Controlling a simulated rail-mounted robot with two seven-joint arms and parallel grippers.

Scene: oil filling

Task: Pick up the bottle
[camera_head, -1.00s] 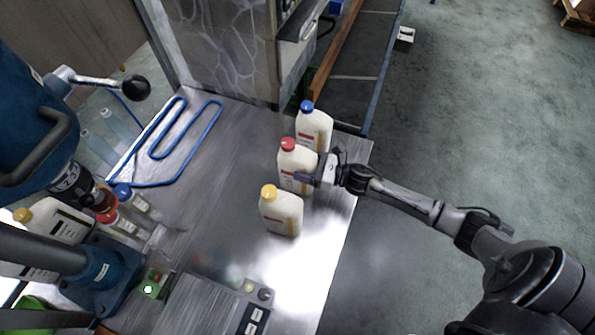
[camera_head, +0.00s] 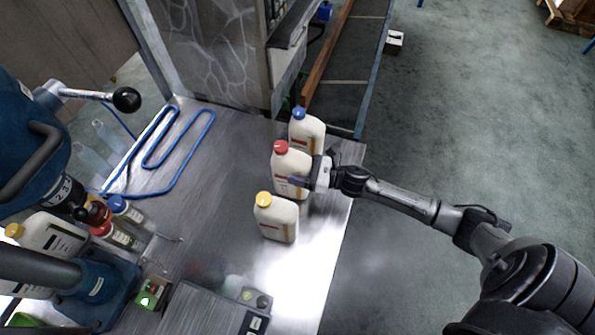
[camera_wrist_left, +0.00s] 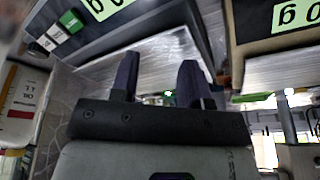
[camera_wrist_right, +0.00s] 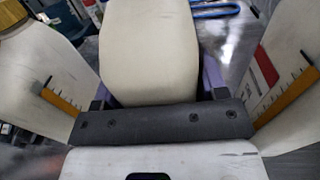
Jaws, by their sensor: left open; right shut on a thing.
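Three white bottles stand in a row near the right edge of the metal table: one with a blue cap (camera_head: 309,133), one with a red cap (camera_head: 287,168) in the middle, and one with a yellow cap (camera_head: 275,220) in front. My right gripper (camera_head: 303,181) reaches in from the right and is shut on the red-capped bottle. In the right wrist view this bottle's pale body (camera_wrist_right: 148,50) sits between the two fingers, with a white bottle on either side. My left gripper (camera_wrist_left: 155,80) is open and empty in the left wrist view; the head view does not show it.
A blue bent tube rack (camera_head: 160,150) lies at the back left of the table (camera_head: 215,230). Several small bottles (camera_head: 125,235) and a blue press-like machine (camera_head: 100,285) crowd the left. Scales (camera_head: 205,312) stand at the front. The middle of the table is clear.

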